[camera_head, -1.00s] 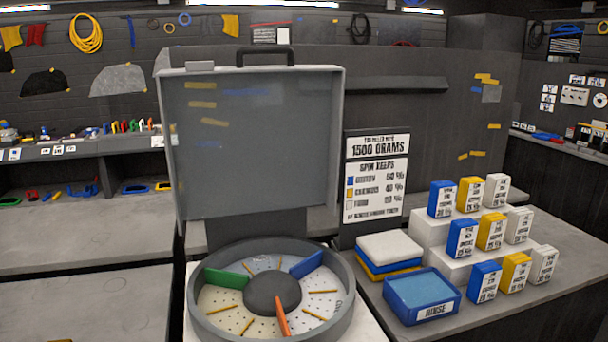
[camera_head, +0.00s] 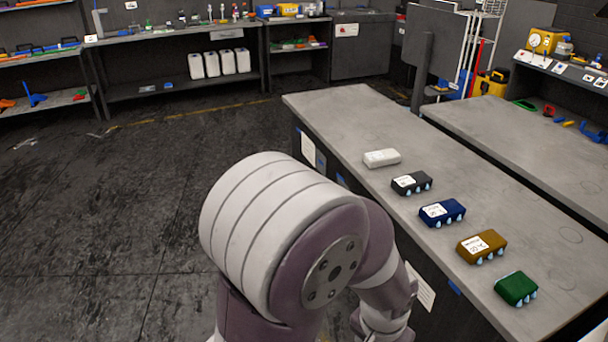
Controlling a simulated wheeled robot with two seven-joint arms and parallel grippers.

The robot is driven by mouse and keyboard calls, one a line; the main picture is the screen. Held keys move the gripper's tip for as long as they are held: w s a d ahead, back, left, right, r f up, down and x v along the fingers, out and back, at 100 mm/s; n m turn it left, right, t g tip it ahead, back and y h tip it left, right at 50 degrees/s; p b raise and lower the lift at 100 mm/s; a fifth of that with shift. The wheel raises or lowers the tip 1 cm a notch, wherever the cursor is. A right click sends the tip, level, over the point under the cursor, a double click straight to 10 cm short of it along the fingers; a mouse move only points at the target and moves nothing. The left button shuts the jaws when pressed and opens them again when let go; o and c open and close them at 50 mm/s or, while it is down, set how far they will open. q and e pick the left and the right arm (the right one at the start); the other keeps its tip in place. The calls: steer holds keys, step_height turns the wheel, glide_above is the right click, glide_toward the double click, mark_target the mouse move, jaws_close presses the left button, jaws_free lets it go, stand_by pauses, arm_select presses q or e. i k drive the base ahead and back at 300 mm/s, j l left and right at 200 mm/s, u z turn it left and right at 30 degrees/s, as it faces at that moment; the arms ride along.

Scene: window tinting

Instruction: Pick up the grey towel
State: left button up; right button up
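Several small block-like bundles with white labels lie in a row on a grey bench top (camera_head: 350,110). From far to near they are a whitish one (camera_head: 382,158), a dark grey to black one (camera_head: 425,181), a dark blue one (camera_head: 455,212), a brown-yellow one (camera_head: 494,247) and a green one (camera_head: 528,289). All but the whitish one have pale blue drop-like tips along the near edge. I cannot tell for certain which is the grey towel; the dark one looks nearest to grey. Neither gripper shows; one of my arms fills the lower middle.
A second bench (camera_head: 500,130) stands behind at the right, with a yellow device (camera_head: 541,41) on a shelf beyond it. White jugs (camera_head: 212,65) stand under the far workbench. The dark floor (camera_head: 100,220) at the left is open.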

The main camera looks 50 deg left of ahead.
mark_target(405, 185)
steer(key=u, duration=0.9)
steer(key=i+j+z, duration=0.1)
steer(key=z, duration=0.35)
steer(key=i+j+z, duration=0.1)
steer(key=z, duration=0.35)
steer(key=j+z, duration=0.15)
steer(key=z, duration=0.3)
steer(key=i+j+z, duration=0.1)
steer(key=z, duration=0.35)
steer(key=j+z, duration=0.15)
steer(key=j, duration=0.45)
steer(key=j+z, duration=0.2)
steer(key=j, duration=0.4)
steer(key=j+z, duration=0.15)
steer(key=j, duration=0.45)
steer(key=j+z, duration=0.2)
steer(key=j, duration=0.35)
steer(key=k+j+z, duration=0.15)
steer(key=j, duration=0.85)
steer(key=k+j, duration=0.15)
steer(key=j, duration=0.25)
